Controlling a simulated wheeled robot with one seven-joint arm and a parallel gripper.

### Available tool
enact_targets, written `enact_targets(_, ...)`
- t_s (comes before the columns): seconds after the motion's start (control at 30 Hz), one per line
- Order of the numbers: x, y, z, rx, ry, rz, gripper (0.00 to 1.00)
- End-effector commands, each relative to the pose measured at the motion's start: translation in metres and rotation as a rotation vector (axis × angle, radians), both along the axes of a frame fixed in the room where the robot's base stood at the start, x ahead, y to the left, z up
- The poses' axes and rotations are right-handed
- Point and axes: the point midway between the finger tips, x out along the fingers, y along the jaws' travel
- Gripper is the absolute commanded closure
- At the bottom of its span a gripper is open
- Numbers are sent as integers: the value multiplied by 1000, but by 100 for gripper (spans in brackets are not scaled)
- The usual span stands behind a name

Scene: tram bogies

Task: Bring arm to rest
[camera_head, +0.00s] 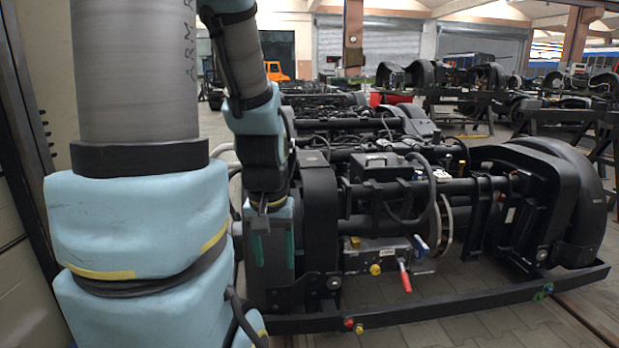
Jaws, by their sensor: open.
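My arm hangs down at the left of the head view in light blue padded covers. Its end points downward in front of the near left end of a black tram bogie (380,190). My gripper (273,247) is at the lower end of the arm, a dark grey body with two teal strips, and is open. I see nothing held in it. It overlaps the bogie's left end in the picture; I cannot tell whether they touch. The fingertips are hard to make out against the dark metal.
The bogie's low black front bar (460,308) runs along the floor. A red-handled lever (404,277) sticks out from its grey box. More bogies (480,85) stand behind. Paved floor (440,335) is clear in front. A beige cabinet (25,270) is close at the left edge.

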Motion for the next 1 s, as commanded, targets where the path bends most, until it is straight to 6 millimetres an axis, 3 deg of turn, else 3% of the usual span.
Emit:
enact_targets(0.03, 0, 0, 26, 0, 0, 0, 41)
enact_targets(0.6, 0, 0, 162, 0, 0, 0, 41)
enact_targets(0.8, 0, 0, 182, 0, 0, 0, 41)
enact_targets(1.0, 0, 0, 183, 0, 0, 0, 41)
